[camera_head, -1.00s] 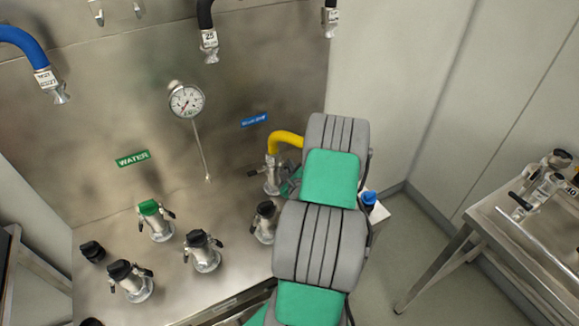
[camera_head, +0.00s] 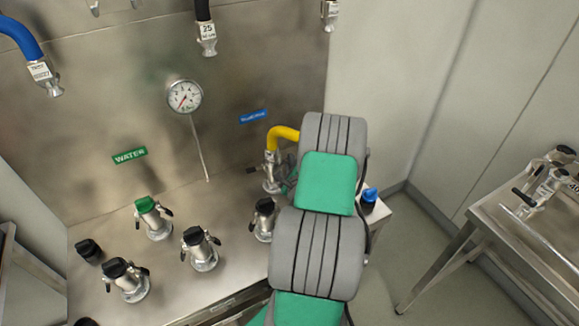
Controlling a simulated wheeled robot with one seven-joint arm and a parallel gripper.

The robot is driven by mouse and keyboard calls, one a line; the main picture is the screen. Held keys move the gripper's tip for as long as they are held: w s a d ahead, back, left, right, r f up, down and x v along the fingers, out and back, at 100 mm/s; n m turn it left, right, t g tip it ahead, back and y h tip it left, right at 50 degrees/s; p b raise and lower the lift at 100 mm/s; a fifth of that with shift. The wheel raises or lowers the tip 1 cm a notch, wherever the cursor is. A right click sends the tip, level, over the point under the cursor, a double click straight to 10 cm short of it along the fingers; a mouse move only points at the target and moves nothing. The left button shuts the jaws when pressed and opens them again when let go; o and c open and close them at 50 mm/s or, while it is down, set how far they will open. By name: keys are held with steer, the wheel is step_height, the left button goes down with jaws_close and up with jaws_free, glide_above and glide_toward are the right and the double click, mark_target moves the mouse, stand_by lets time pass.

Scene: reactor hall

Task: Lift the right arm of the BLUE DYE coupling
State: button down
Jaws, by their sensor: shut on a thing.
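The BLUE DYE coupling (camera_head: 271,181) is a metal fitting on the steel bench, below a small blue label (camera_head: 253,116). A yellow hose (camera_head: 284,133) bends into its top. My grey and green arm covers the coupling's right side. Only a small part of my gripper (camera_head: 290,181) shows beside the coupling, at the edge of my arm. It is shut at the coupling's right side, on the right arm, which is hidden behind my arm along with the fingertips.
A black-capped coupling (camera_head: 264,220) stands just in front, close to my arm. A green-capped WATER coupling (camera_head: 152,219) and other black-capped ones stand left. A gauge (camera_head: 185,97) is on the panel. Hoses hang above. A blue-capped item (camera_head: 369,199) is right of my arm; a steel table (camera_head: 520,250) stands far right.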

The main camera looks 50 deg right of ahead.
steer(key=n+b, duration=0.2)
steer(key=b, duration=0.1)
steer(key=n+h+b, duration=0.1)
steer(key=shift+d+r+t+b, duration=0.2)
steer(key=shift+d+t+b, duration=0.05)
steer(key=shift+t+b, duration=0.05)
steer(key=r+n+h+b, duration=0.1)
steer(key=n+b, duration=0.1)
steer(key=b, duration=0.2)
steer(key=shift+s+t+b, duration=0.1)
steer(key=shift+t+b, duration=0.3)
steer(key=shift+r+n+h+b, duration=0.3)
steer(key=shift+r+n+b, duration=0.3)
steer(key=shift+n+b, duration=0.5)
steer(key=shift+r, duration=0.1)
steer(key=c, duration=1.8)
jaws_free()
